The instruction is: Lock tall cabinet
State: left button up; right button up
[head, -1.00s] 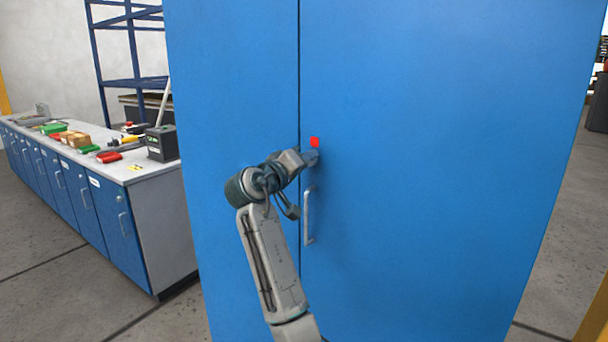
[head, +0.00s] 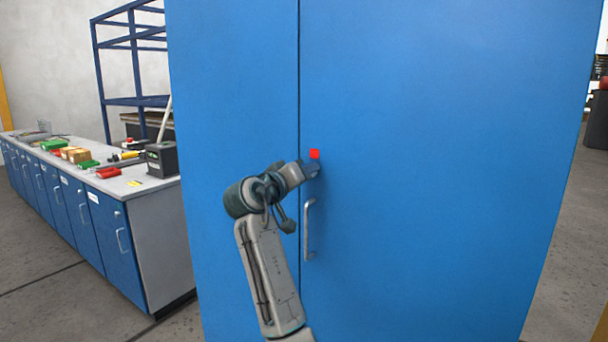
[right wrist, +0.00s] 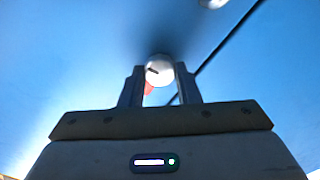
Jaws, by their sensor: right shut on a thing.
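The tall blue cabinet (head: 440,120) fills the middle of the head view, its doors meeting flush along a vertical seam. My right gripper (head: 313,171) is at the door just below the red square. In the right wrist view its fingers (right wrist: 160,80) are shut on a round silver lock knob (right wrist: 159,69) with a dark slot. A bit of red (right wrist: 148,89) shows below the knob. My left gripper is out of view.
A workbench (head: 155,200) with blue doors stands at the left, holding a dark box (head: 162,160) and several small coloured items. A blue shelf rack (head: 135,101) stands behind it. Open floor (head: 565,230) shows at the right.

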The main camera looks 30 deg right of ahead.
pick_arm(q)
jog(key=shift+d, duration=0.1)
pick_arm(e)
jog(key=o, duration=1)
jog(key=shift+d+f, duration=0.1)
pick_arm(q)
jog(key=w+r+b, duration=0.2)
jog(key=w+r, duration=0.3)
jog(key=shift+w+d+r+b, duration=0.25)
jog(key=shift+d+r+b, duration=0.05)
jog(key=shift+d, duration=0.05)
pick_arm(e)
jog(key=shift+v, duration=5.4)
